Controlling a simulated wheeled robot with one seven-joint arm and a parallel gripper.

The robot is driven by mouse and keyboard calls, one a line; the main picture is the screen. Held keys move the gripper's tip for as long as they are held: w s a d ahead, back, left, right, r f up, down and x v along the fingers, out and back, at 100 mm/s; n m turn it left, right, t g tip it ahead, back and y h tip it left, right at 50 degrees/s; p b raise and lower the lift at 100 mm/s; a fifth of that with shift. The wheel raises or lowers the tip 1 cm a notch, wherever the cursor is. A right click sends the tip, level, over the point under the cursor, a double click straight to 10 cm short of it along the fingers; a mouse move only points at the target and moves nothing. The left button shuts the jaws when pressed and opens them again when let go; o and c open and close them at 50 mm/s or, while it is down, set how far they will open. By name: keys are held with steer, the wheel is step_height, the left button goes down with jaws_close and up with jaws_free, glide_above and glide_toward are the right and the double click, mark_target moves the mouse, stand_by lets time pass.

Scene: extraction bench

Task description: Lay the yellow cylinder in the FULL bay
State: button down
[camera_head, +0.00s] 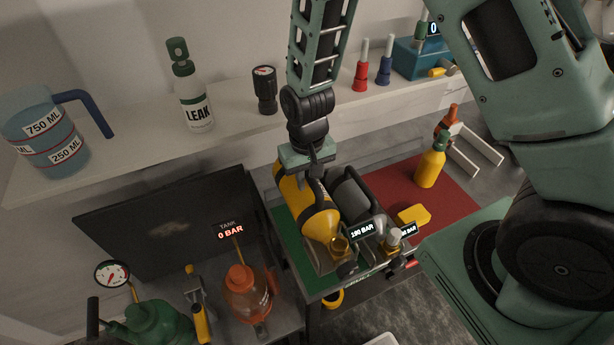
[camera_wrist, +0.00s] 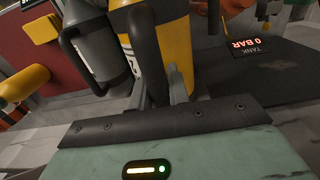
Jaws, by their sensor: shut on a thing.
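The yellow cylinder (camera_head: 318,222) lies tilted over the green part of the bench tray (camera_head: 288,228), its brass valve toward the front. It also shows at the top of the wrist view (camera_wrist: 165,50). My gripper (camera_head: 308,160) is at its rear end, shut on it; the fingertips are partly hidden. A grey cylinder (camera_head: 352,196) with a dark handle lies close along its right side, also in the wrist view (camera_wrist: 95,45). A 190 BAR display (camera_head: 362,230) stands by the valves. I cannot read a FULL label or tell whether the yellow cylinder touches the tray.
A red mat (camera_head: 385,185) lies right of the cylinders, with a yellow bottle (camera_head: 431,163) and a yellow block (camera_head: 413,215). A dark panel and a TANK 0 BAR display (camera_head: 230,230) stand left, above an orange vessel (camera_head: 247,292). A shelf with a LEAK bottle (camera_head: 193,100) runs behind.

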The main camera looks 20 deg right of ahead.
steer(key=shift+f+b, duration=4.15)
steer(key=shift+f, duration=1.6)
steer(key=shift+f+b, duration=0.3)
steer(key=shift+f, duration=0.1)
steer(key=c, duration=1.3)
jaws_free()
steer(key=shift+o, duration=0.2)
steer(key=shift+f, duration=0.15)
step_height(320, 180, up, 18)
steer(key=shift+f+b, duration=0.2)
steer(key=shift+b, duration=1)
steer(key=s+a+r+n, duration=0.1)
steer(key=s+a+n, duration=0.2)
steer(key=s, duration=0.7)
steer(key=s+a+r+n, duration=0.2)
steer(key=s+a+n, duration=0.1)
steer(key=s, duration=0.7)
steer(key=shift+a+n+y+b, duration=0.15)
steer(key=shift+n+y+b, duration=0.2)
steer(key=shift+n, duration=0.45)
